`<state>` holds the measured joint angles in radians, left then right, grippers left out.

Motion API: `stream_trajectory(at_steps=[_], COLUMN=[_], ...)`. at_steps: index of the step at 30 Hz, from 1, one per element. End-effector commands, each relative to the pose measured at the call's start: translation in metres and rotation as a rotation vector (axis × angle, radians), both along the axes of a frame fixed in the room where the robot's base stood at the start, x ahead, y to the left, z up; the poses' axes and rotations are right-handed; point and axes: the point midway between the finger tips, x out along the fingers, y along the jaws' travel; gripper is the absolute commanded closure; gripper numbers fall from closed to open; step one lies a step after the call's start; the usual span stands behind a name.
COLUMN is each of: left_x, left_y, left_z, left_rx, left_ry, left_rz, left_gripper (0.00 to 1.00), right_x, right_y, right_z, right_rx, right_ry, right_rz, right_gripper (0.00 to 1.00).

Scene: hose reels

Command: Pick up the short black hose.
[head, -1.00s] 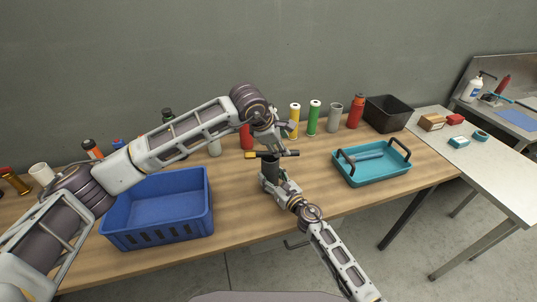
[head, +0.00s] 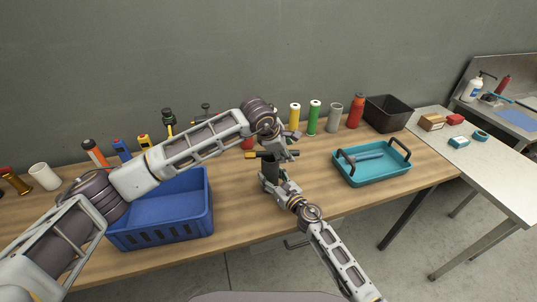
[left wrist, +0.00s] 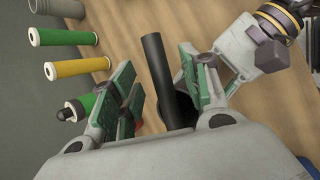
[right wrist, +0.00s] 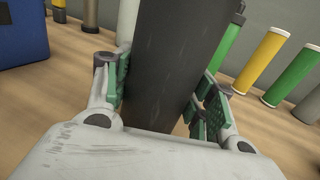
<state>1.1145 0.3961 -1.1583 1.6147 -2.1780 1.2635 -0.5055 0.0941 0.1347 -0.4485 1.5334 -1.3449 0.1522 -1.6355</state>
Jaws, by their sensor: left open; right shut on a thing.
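The short black hose is a thick dark tube, seen upright in the head view (head: 270,168) and large in the right wrist view (right wrist: 168,60). My right gripper (head: 273,182) is shut on it, above the table. A thin black bar with a yellow end (head: 270,154) crosses near the tube's top; I cannot tell whether they are joined. My left gripper (head: 283,148) is over the bar, pointing down. In the left wrist view its open fingers stand either side of a black rod (left wrist: 155,80), apparently without gripping it. My right wrist shows beside it.
A blue crate (head: 160,235) stands to the left on the wooden table. A teal tray (head: 372,178) with handles is on the right, and a black bin (head: 388,113) is behind it. Several coloured upright tubes, including a green one (head: 314,118), line the wall side.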

Motion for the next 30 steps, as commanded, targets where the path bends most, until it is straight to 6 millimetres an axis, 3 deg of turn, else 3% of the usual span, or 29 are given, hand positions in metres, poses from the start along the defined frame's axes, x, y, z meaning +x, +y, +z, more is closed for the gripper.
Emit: stream_trajectory(at_steps=[6, 21, 30], left_x=[0.0068, 0.0071, 0.0071], left_y=[-0.0053, -0.0057, -0.0057], left_z=[-0.0131, -0.014, -0.0139], left_rx=[0.0, 0.0, 0.0], left_ry=[-0.001, -0.001, -0.001], left_rz=[0.002, 0.0, 0.0], left_gripper=[0.54, 0.55, 0.94], right_x=[0.0001, 0.0001, 0.0001], right_y=[-0.0001, -0.0001, -0.0001], right_z=[0.0001, 0.0001, 0.0001], right_rx=[0.0, 0.0, 0.0], right_ry=[0.0, 0.0, 0.0], right_rz=[0.0, 0.0, 0.0], right_gripper=[0.73, 0.73, 0.73])
